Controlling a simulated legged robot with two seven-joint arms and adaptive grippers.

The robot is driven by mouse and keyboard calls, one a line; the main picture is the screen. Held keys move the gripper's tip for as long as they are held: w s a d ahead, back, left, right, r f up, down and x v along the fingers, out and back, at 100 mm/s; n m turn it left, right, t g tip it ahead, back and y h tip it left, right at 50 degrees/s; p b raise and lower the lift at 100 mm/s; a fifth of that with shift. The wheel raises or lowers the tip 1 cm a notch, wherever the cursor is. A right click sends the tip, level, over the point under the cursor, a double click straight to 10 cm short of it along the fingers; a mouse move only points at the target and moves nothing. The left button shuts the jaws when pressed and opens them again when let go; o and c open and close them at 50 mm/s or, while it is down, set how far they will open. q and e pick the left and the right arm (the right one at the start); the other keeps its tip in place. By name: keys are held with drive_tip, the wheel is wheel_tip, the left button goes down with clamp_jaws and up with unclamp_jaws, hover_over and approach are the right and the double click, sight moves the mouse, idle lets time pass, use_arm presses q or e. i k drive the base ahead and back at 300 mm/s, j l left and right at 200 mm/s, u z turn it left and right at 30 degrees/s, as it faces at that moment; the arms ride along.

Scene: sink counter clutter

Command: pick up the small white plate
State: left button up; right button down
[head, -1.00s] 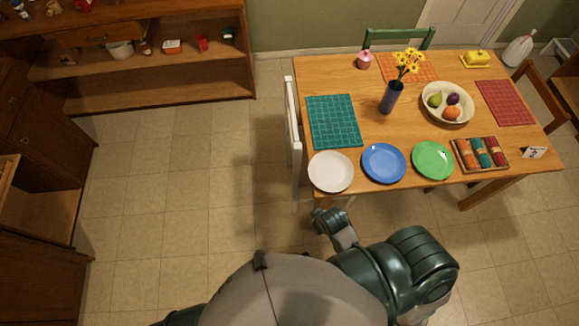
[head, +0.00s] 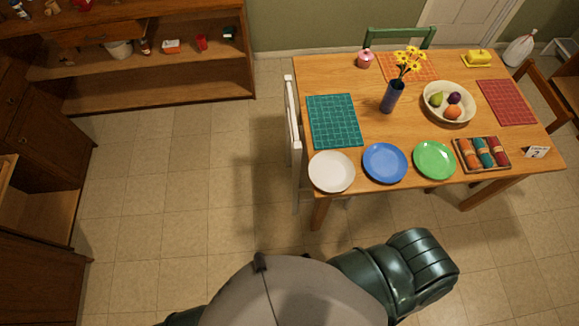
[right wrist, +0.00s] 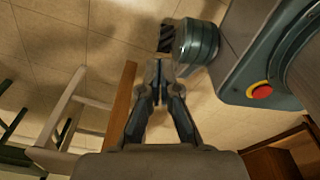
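The small white plate (head: 332,172) lies flat on the near left corner of the wooden table in the head view, with nothing on it. It is left of a blue plate (head: 384,163) and below a teal placemat. My right gripper (right wrist: 157,78) shows in the right wrist view with its fingers together and nothing between them. It is away from the plate, which does not show in that view. Neither gripper shows in the head view.
The table (head: 410,100) also holds a green plate (head: 434,160), a tray of rolled napkins (head: 482,154), a blue vase (head: 392,97) and a fruit bowl (head: 435,113). A white chair (head: 293,125) stands at its left side. Open floor lies left of the table.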

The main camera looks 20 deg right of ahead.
sight(333, 171)
drive_tip(key=z, duration=0.35)
drive_tip(key=i+j+z, duration=0.15)
drive_tip(key=z, duration=0.3)
drive_tip(key=i+j+z, duration=0.1)
drive_tip(key=j+z, duration=0.3)
drive_tip(key=i+j+z, duration=0.1)
drive_tip(key=z, duration=0.35)
drive_tip(key=j+z, duration=0.4)
